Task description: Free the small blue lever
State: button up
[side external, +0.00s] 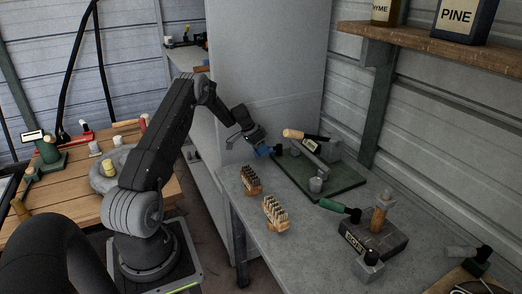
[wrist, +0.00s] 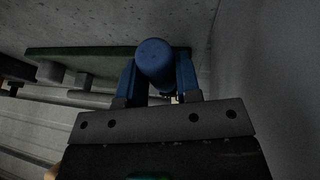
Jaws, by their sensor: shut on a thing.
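A small blue lever (wrist: 155,58), seen as a rounded blue cylinder end-on, sits between the two blue fingers of my gripper (wrist: 157,78) in the wrist view. The fingers flank it on both sides and are shut on it. In the side view my gripper (side external: 265,151) is at the left back edge of the green board (side external: 345,180), beside a dark knob. There the lever cannot be told apart from the blue fingers. What the lever is joined to is hidden behind it.
A wooden-handled lever (side external: 294,134) and a grey cup (side external: 316,185) are on the board. A tall pale cabinet (side external: 268,60) rises behind my gripper.

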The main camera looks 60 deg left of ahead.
grip_shut()
jog(key=shift+d, duration=0.15)
jog(key=shift+d+n+y, duration=0.5)
jog(key=shift+d+n, duration=0.3)
jog(key=shift+n, duration=0.5)
jog(key=shift+w+d+n+y, duration=0.25)
jog(key=shift+d+n+y, duration=0.2)
jog(key=shift+n, duration=0.35)
jog(key=shift+w+d+n+y, duration=0.2)
jog(key=shift+d+n+y, duration=0.15)
jog(key=shift+d+n, duration=0.35)
jog(key=shift+a+r, duration=0.1)
jog(key=shift+a, duration=0.05)
jog(key=o, duration=0.7)
grip_release()
jog(key=v, duration=1.3)
jog(key=shift+s+r, duration=0.2)
jog(key=shift+s, duration=0.2)
